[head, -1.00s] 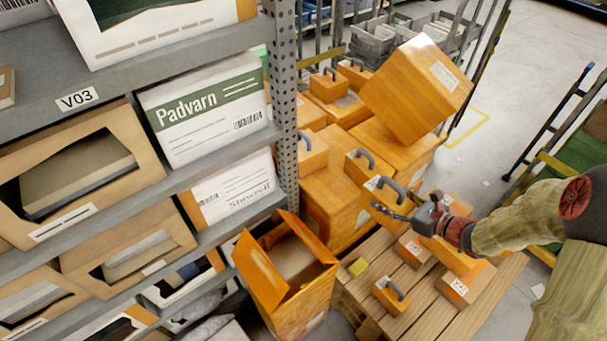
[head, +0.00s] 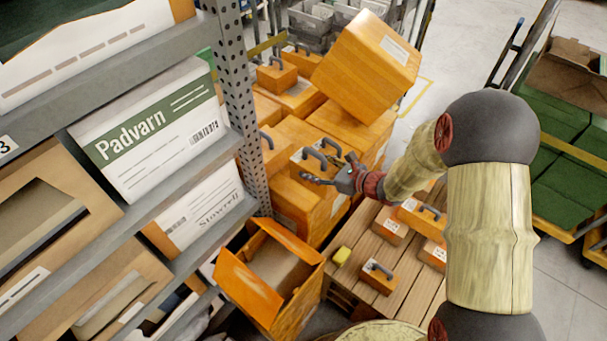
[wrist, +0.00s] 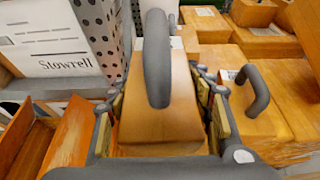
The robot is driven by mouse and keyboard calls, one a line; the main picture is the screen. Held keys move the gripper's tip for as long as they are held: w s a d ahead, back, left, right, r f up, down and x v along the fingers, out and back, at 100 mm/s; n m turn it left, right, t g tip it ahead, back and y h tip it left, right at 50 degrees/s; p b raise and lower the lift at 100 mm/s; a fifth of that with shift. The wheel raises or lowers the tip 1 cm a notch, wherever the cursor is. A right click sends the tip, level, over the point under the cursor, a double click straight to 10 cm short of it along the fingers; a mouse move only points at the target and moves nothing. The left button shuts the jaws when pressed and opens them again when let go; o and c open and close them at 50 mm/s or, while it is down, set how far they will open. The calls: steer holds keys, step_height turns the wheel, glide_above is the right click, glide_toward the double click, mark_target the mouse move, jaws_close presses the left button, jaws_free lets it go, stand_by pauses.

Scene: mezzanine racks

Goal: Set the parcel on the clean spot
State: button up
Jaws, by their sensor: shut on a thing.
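The parcel is an orange box with a grey arched handle, and it fills the middle of the wrist view (wrist: 165,112). My gripper (wrist: 160,122) is shut on it, one finger along each side, with the handle rising toward the camera. In the head view my gripper (head: 322,176) is in front of the stacked orange boxes, left of and above the pallet. The parcel's handle (head: 317,158) shows there, but its body blends with boxes behind. I cannot pick out the clean spot with certainty.
A large tilted box (head: 366,66) tops the stack. An open carton (head: 270,275) stands beside the shelf rack (head: 238,90). A green-loaded cart (head: 570,170) is at right.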

steer(key=w+a+f, duration=0.1)
steer(key=w+f, duration=0.1)
steer(key=w+a+f+b, duration=0.1)
steer(key=w+f, duration=0.1)
steer(key=w+a+f, duration=0.1)
steer(key=w+f, duration=0.1)
steer(key=shift+w+f+b, duration=0.25)
steer(key=shift+f+b, duration=0.15)
steer(key=shift+w+f+b, duration=0.1)
steer(key=shift+f+b, duration=0.35)
steer(key=shift+f, duration=1.1)
steer(key=shift+f, duration=0.1)
steer(key=o, duration=1.7)
steer(key=shift+f, duration=0.1)
